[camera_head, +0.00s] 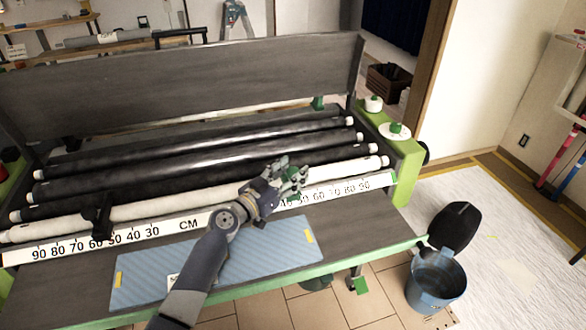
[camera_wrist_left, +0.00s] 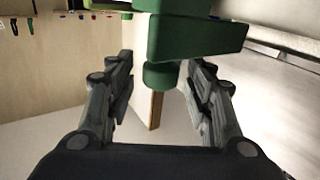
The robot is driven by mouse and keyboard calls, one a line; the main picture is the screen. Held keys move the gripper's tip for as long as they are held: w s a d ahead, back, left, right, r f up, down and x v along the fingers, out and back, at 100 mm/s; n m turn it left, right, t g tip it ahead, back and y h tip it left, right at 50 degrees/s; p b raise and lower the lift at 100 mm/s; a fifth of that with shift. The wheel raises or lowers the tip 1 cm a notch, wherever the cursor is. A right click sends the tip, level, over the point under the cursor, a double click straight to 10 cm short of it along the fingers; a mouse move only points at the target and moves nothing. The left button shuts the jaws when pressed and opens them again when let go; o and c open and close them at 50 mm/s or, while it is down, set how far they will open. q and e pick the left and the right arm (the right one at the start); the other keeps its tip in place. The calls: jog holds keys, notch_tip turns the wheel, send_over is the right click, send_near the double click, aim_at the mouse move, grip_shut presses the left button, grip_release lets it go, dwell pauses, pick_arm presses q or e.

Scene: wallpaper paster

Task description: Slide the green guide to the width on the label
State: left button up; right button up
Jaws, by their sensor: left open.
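The green guide (camera_head: 294,172) sits on the white centimetre scale (camera_head: 190,222), partly hidden behind my left gripper (camera_head: 287,182). In the left wrist view, the green guide (camera_wrist_left: 196,40) fills the top centre, with a short round green knob (camera_wrist_left: 162,76) below it. My left gripper (camera_wrist_left: 160,88) is open there, with one finger on each side of the knob. I cannot tell whether either finger touches it. A small pale label (camera_head: 173,279) shows beside my left forearm, on the blue sheet; its writing is unreadable and part is hidden. My right gripper is not in view.
A black guide (camera_head: 103,216) stands on the left half of the scale. Black and white rollers (camera_head: 190,160) lie behind it. The blue patterned sheet (camera_head: 270,250) lies on the front board. A blue bucket (camera_head: 436,282) stands on the floor at the right.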

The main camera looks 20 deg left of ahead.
pick_arm(q)
jog(key=shift+w+d, duration=0.2)
jog(key=shift+w, duration=0.2)
grip_shut()
jog(key=shift+w+d, duration=0.2)
jog(key=shift+d, duration=0.1)
jog(key=d, duration=0.1)
jog(key=w+d, duration=0.1)
jog(key=w+d+b, duration=0.1)
jog(key=shift+w+d, duration=0.25)
jog(key=shift+d, duration=0.1)
jog(key=shift+f, duration=0.1)
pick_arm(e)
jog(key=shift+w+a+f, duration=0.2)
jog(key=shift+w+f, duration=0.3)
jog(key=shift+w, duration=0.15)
pick_arm(q)
grip_release()
jog(key=shift+s, duration=0.1)
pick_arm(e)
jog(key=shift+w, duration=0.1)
